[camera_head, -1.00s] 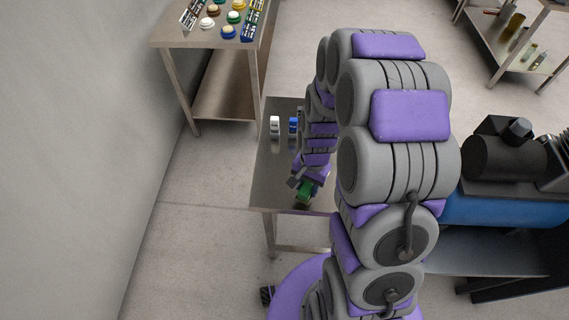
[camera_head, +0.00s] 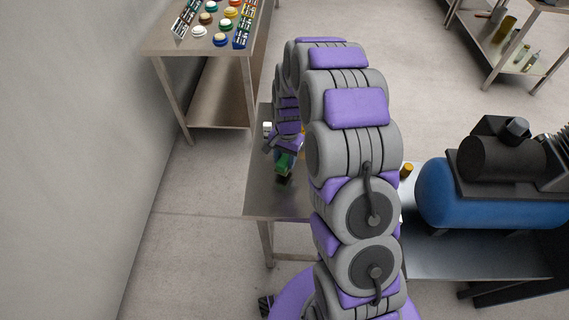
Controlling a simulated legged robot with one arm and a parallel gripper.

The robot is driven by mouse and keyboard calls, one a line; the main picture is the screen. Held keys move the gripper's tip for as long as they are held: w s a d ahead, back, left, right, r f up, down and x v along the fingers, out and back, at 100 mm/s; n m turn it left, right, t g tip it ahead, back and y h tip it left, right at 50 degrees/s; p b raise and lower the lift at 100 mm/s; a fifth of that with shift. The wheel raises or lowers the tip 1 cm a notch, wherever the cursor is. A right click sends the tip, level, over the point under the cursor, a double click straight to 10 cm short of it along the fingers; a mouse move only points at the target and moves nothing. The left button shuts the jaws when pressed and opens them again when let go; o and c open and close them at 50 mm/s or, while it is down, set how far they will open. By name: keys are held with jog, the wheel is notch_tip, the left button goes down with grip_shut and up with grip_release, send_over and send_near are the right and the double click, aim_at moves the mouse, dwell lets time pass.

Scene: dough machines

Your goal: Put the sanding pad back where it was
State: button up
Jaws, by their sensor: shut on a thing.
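My gripper (camera_head: 279,153) is shut on a small green block (camera_head: 284,163), which I take to be the sanding pad. It is small in the head view, so its details are hard to tell. The pad is over the near half of the steel table (camera_head: 261,203), with a dark patch just below it. I cannot tell whether the pad touches the tabletop. A small white item (camera_head: 267,127) stands farther back on the same table, partly beside my arm. My arm hides much of the table's right side.
A taller bench (camera_head: 157,43) at the back left holds several coloured round pads and small racks. A blue compressor (camera_head: 459,195) stands on a table at right, with an orange-topped item (camera_head: 407,170) near it. A wall runs along the left. The table's front left is clear.

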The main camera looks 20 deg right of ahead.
aim_at(284, 164)
notch_tip(284, 164, down, 3)
jog(key=shift+r+b, duration=0.1)
jog(key=shift+b, duration=0.2)
jog(key=shift+a, duration=0.15)
jog(key=shift+a, duration=0.1)
jog(key=o, duration=1)
